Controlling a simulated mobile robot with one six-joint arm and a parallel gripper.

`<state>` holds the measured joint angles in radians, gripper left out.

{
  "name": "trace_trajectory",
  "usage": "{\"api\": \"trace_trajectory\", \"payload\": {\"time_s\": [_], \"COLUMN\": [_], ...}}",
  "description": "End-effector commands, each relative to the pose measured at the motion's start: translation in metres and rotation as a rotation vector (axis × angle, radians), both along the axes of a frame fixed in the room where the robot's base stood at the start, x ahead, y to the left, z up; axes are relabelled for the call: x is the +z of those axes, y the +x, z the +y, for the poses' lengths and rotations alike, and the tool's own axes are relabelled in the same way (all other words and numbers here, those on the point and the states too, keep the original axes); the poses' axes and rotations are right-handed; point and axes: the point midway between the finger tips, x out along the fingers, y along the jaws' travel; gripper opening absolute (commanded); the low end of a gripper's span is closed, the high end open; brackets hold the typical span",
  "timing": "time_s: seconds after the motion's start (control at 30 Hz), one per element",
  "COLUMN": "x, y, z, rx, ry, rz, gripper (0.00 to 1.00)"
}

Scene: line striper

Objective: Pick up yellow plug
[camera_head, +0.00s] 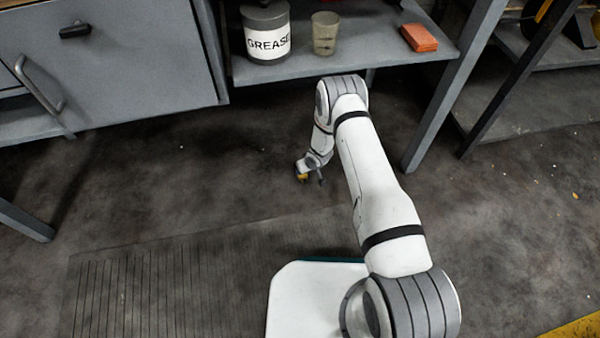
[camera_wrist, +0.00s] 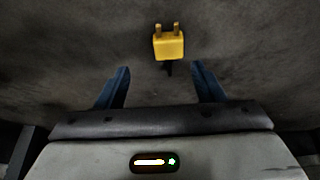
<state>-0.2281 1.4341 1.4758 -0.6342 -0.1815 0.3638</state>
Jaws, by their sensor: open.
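The yellow plug (camera_wrist: 169,46) shows in the wrist view, above the middle of the picture, with two prongs pointing up and a dark stub below it. It appears to rest on the dark floor. My gripper (camera_wrist: 162,72) is open, its two blue fingers apart, with nothing between them. The plug is just beyond the fingertips, near the middle of the gap. In the head view my gripper (camera_head: 311,175) is low near the floor, and a small yellow patch of the plug (camera_head: 302,177) shows beside it, partly hidden.
A grey shelf (camera_head: 350,55) above and behind the gripper holds a grease can (camera_head: 266,45), a beaker (camera_head: 325,35) and an orange block (camera_head: 419,38). A grey cabinet (camera_head: 120,60) stands at the left. A shelf leg (camera_head: 440,110) stands to the right. The floor around the gripper is mostly clear.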

Motion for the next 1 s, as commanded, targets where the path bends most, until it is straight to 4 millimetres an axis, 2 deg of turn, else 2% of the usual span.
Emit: {"api": "trace_trajectory", "payload": {"time_s": [0.03,0.4,0.7,1.0], "x": [-0.009,-0.052,-0.054,-0.054], "y": [0.001,0.010,0.012,0.012], "z": [0.004,0.024,0.026,0.027], "rx": [0.004,0.017,0.017,0.017], "ry": [0.000,0.000,0.000,0.000], "rz": [0.001,0.000,0.000,0.000], "gripper": [0.62,0.62,0.62,0.39]}}
